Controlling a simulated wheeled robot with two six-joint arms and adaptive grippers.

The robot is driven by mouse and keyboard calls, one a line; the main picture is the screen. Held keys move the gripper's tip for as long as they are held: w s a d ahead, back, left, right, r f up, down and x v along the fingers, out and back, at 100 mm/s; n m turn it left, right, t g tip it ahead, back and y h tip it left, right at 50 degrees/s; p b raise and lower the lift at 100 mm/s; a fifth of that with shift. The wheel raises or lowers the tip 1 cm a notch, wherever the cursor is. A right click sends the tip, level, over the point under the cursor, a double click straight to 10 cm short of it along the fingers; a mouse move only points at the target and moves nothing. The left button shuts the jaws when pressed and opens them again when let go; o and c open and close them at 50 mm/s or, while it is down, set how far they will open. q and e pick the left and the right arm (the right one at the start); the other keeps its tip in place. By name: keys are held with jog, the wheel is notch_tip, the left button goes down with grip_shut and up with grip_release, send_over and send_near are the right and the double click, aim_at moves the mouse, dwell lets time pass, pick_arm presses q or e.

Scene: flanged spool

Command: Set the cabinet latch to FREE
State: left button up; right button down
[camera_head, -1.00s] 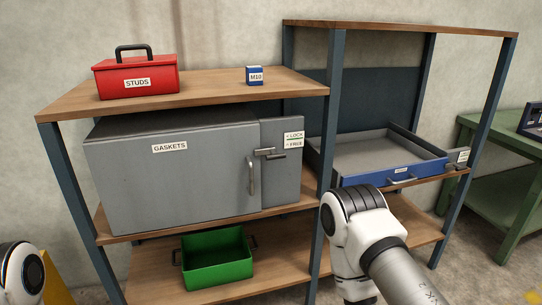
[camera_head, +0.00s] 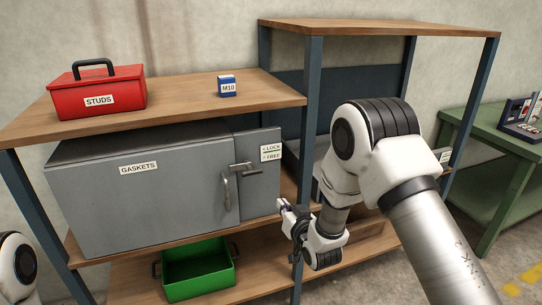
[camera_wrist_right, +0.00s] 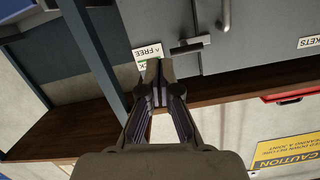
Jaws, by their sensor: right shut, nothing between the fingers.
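The grey GASKETS cabinet (camera_head: 130,195) stands on the middle shelf with its door closed. Its dark latch (camera_head: 243,168) sits on the right part of the front, with the lever roughly level, left of and slightly below the LOCK/FREE label (camera_head: 270,152). I cannot tell which mark it is set to. My right gripper (camera_head: 283,207) is in front of the cabinet's right edge, below and right of the latch, and apart from it. In the right wrist view, the shut, empty fingertips (camera_wrist_right: 158,68) are near the label (camera_wrist_right: 147,52), beside the latch (camera_wrist_right: 190,46). My left gripper is not in view.
A vertical door handle (camera_head: 226,192) is left of the latch. A shelf post (camera_head: 309,110) rises just right of the cabinet. A green bin (camera_head: 198,272) is below. A red STUDS toolbox (camera_head: 98,92) and blue M10 box (camera_head: 227,88) stand on top.

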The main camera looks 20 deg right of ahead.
notch_tip(320, 180, up, 9)
jog(key=w+t+p, duration=0.1)
jog(key=w, duration=0.1)
pick_arm(q)
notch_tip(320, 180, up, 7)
jog(key=p, duration=0.4)
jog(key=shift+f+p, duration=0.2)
jog(key=shift+p, duration=0.2)
pick_arm(e)
jog(key=w+a+f, duration=0.1)
jog(key=w+f, duration=0.3)
jog(key=w, duration=0.6)
jog(key=shift+w, duration=0.4)
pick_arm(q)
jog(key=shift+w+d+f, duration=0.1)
pick_arm(e)
jog(key=shift+f, duration=0.15)
pick_arm(q)
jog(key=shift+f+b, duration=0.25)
jog(key=shift+b, duration=0.15)
pick_arm(e)
jog(key=shift+f+m, duration=0.1)
jog(key=shift+m, duration=0.2)
